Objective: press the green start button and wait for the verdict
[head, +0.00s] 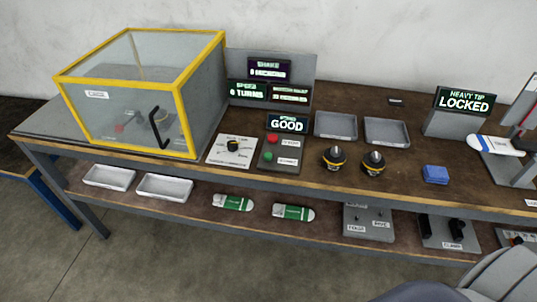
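The green button (268,156) sits low on a small grey control box (285,163) on the bench, below a red button (272,139). Small white labels beside both are too small to read surely. A display (287,124) behind the box reads GOOD in bright letters. To the left stands a clear cage with a yellow frame (181,105) and a black handle (158,128); dim parts show inside. A panel of displays behind includes one reading 0 TURNS (247,93). Neither gripper is in view, and nothing touches the green button.
A knob plate (232,150) lies left of the box. Two black-and-yellow parts (334,158) (373,163), two grey trays (336,125) (386,132) and a blue block (435,174) lie to the right. A HEAVY TIP LOCKED display (464,101) stands farther right. The lower shelf holds trays and green-white pieces (233,203).

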